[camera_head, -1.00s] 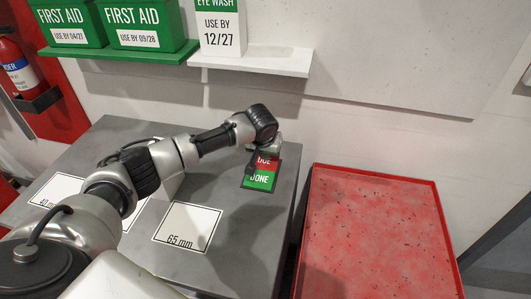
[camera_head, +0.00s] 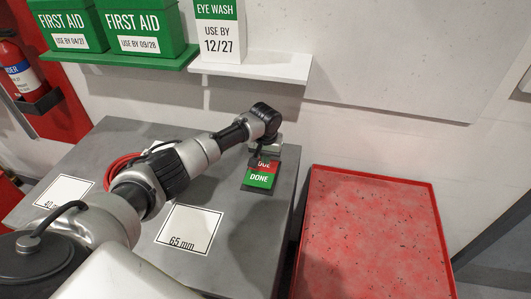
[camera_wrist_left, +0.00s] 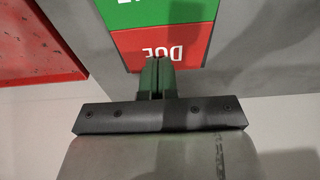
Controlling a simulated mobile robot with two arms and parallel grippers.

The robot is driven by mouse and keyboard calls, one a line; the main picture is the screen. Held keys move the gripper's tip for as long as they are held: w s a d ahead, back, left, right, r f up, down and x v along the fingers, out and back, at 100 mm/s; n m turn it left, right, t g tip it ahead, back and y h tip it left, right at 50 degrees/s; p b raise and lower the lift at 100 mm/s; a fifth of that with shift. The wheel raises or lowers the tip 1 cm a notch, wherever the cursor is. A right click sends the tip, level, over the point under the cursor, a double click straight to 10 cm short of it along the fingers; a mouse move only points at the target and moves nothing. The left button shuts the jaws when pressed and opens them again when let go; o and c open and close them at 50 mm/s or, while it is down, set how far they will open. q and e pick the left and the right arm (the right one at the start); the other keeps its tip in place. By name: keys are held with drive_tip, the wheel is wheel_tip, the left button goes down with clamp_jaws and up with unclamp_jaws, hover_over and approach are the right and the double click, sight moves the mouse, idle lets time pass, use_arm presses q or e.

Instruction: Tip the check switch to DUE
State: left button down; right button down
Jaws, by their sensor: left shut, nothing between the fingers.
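The check switch shows a green DONE half (camera_head: 260,180) and a red DUE half (camera_head: 270,163) on a dark base at the right part of the grey bench. In the left wrist view the red DUE half (camera_wrist_left: 190,48) and part of the green half (camera_wrist_left: 160,12) show upside down. My left gripper (camera_head: 261,153) is at the DUE end of the switch. Its fingers (camera_wrist_left: 157,70) are together and empty, overlapping the outer edge of the red half. I cannot tell whether they touch it. The gripper hides part of the DUE half. My right gripper is not in view.
A red tray (camera_head: 375,235) stands right of the grey bench (camera_head: 120,140). A white card marked 65 mm (camera_head: 189,228) lies on the bench. A white shelf (camera_head: 265,66) with an eye wash box (camera_head: 220,30) hangs above. A red hose (camera_head: 118,168) shows behind my arm.

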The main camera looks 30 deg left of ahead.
use_arm(q)
drive_tip(key=shift+f, duration=0.1)
idle(0.3)
drive_tip(key=r, duration=0.7)
drive_tip(key=shift+s+d+r, duration=0.1)
drive_tip(key=shift+s+r, duration=0.15)
drive_tip(key=shift+s, duration=0.15)
